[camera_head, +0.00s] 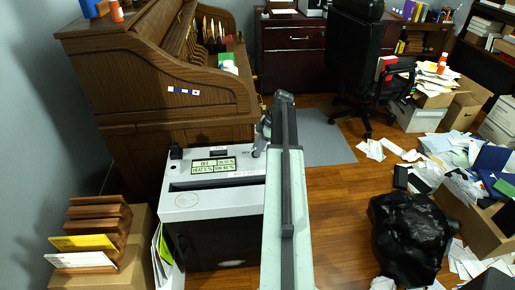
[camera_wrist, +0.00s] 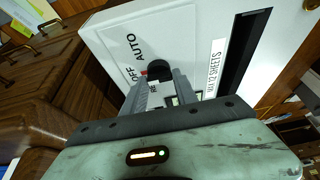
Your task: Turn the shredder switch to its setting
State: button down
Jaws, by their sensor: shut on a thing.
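The shredder (camera_head: 212,196) is a white-topped box with a dark front and a long black slot, left of my arm in the head view. Its white panel (camera_wrist: 112,25) fills much of the wrist view. The dark round switch (camera_wrist: 158,68) has the labels OFF, AUTO and a partly hidden RE beside it. A small red mark shows near its edge, close to OFF. My gripper (camera_wrist: 163,88) is shut on the switch, and its fingers cover the lower part of it. In the head view my arm hides most of the gripper and the switch.
A wooden roll-top desk (camera_head: 160,85) stands directly behind the shredder. A wooden letter rack (camera_head: 98,235) on a box is at left. A black bag (camera_head: 410,235) and scattered papers lie at right. An office chair (camera_head: 355,60) stands behind. Some wooden floor right of my arm is clear.

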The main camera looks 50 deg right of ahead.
dwell(0.3)
jog(key=c, duration=1)
grip_release()
jog(key=shift+o, duration=0.2)
jog(key=shift+r, duration=0.1)
jog(key=p+v, duration=0.7)
jog(key=shift+r, duration=0.3)
jog(key=shift+d, duration=0.1)
